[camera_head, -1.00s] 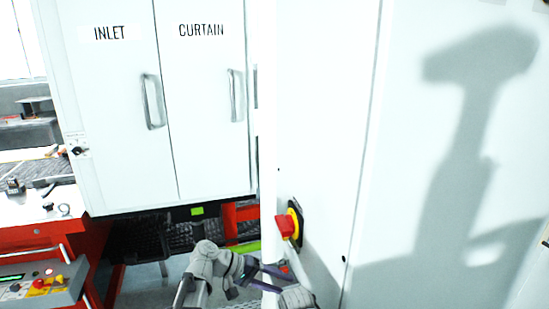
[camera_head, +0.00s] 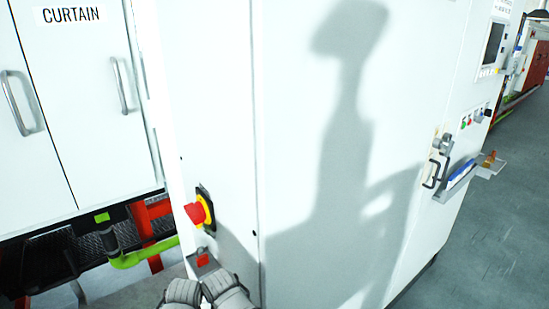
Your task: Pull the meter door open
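No door marked as the meter door can be read in the head view. The door labelled CURTAIN (camera_head: 85,60) is shut at the upper left, with a vertical grey bar handle (camera_head: 123,86). Another shut door, its label out of frame, shows at the left edge with its handle (camera_head: 22,103). A large white cabinet (camera_head: 320,130) fills the middle, with a black handle (camera_head: 436,170) near its right side. Grey rounded links of my arms show at the bottom centre, low and well apart from these handles. No gripper fingers can be made out.
A holder with blue items (camera_head: 463,172) juts out at right, near a control panel (camera_head: 490,55). Open grey floor (camera_head: 480,250) lies at the right.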

